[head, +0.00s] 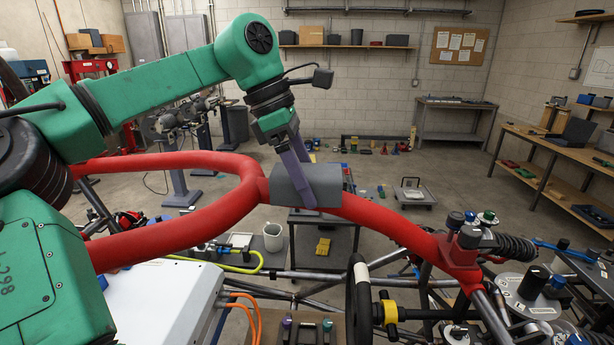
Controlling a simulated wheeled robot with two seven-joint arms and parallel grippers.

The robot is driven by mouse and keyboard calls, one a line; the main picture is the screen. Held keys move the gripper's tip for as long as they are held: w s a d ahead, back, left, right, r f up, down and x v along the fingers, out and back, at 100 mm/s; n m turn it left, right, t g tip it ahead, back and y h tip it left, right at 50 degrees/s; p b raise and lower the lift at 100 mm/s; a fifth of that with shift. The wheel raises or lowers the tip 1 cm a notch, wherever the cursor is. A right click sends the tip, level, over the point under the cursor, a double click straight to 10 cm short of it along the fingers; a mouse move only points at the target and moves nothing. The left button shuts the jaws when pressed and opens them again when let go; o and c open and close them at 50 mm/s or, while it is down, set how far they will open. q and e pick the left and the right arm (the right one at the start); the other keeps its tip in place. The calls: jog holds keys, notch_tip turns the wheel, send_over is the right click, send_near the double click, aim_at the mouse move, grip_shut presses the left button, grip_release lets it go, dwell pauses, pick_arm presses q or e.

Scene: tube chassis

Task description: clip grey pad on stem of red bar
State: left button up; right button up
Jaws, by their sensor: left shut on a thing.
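The red bar (185,222) is a padded tube whose two branches at the left join near the middle into one stem (385,222). The stem runs down to the right to a red bracket. The grey pad (326,187) is a short, dark grey cylinder-like piece at the stem, just right of the join. It covers that part of the stem in the head view; I cannot tell whether it wraps around it or sits in front. My left gripper (303,182), with purple fingers, reaches down from above and is shut on the grey pad. My right gripper is not in view.
The tube chassis (300,274) spreads below the bar, with a black steering wheel (358,300) under the stem. A workbench (550,160) is at the right. Open floor lies beyond.

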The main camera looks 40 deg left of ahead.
pick_arm(q)
jog(key=o, duration=1.1)
jog(key=shift+c, duration=0.2)
jog(key=shift+s+d+r, duration=0.1)
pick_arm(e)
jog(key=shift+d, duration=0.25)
pick_arm(q)
jog(key=shift+r, duration=0.3)
jog(key=p+v, duration=0.1)
jog(key=v, duration=1.3)
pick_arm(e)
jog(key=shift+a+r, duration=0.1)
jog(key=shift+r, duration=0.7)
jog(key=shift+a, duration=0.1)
pick_arm(q)
jog(key=shift+f, duration=0.15)
